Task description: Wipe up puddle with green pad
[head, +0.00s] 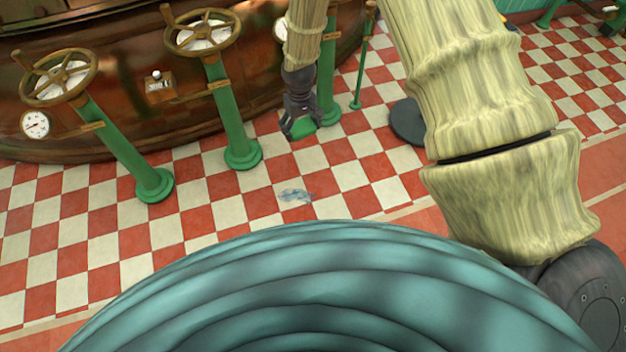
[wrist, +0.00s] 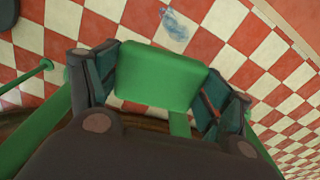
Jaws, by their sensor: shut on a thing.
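The green pad (wrist: 158,77) is held between the two fingers of my gripper (wrist: 165,85), which is shut on it. In the head view the pad (head: 303,128) shows just below my gripper (head: 299,122), near the base of a green post. The puddle (head: 295,195) is a small bluish, shiny patch on the checkered floor, below the pad in the head picture. The puddle also shows in the wrist view (wrist: 175,24), beyond the pad's far edge. The pad and puddle are apart.
Green posts with brass handwheels (head: 203,33) stand along a large copper kettle (head: 110,60). The nearest post base (head: 243,154) is left of my gripper. A dark round base (head: 407,122) is on the right. The checkered floor around the puddle is clear.

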